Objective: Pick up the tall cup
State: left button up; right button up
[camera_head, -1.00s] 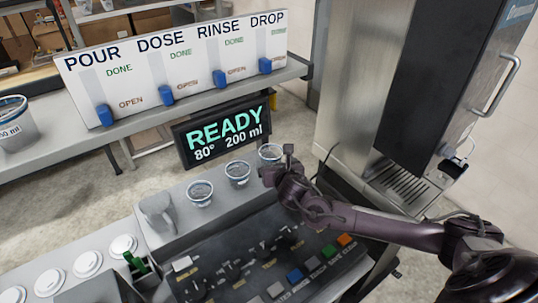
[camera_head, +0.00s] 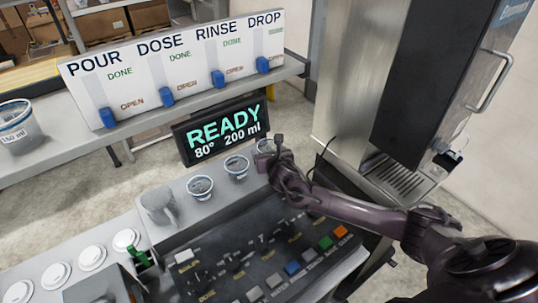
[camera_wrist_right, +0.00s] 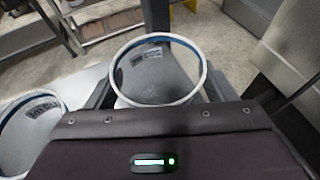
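Three clear cups with blue rims stand in a row on the grey counter: a near one (camera_head: 200,187), a middle one (camera_head: 237,168) and a far right one (camera_head: 266,145). The pictures do not clearly show which is the tall one. My right gripper (camera_head: 269,153) is at the far right cup and partly hides it. In the right wrist view this cup (camera_wrist_right: 158,75) stands upright between the two fingers, which look apart around it; contact is not clear. Another cup (camera_wrist_right: 28,125) is at the left there. My left gripper is not in view.
A larger cup (camera_head: 18,128) stands on the rear shelf at left. A grey jug (camera_head: 158,207) and white lids (camera_head: 92,257) are left of the cup row. A READY display (camera_head: 222,132) stands behind the cups, a button panel (camera_head: 265,250) in front, a steel machine (camera_head: 345,90) at right.

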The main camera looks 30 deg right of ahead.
jog(key=c, duration=0.8)
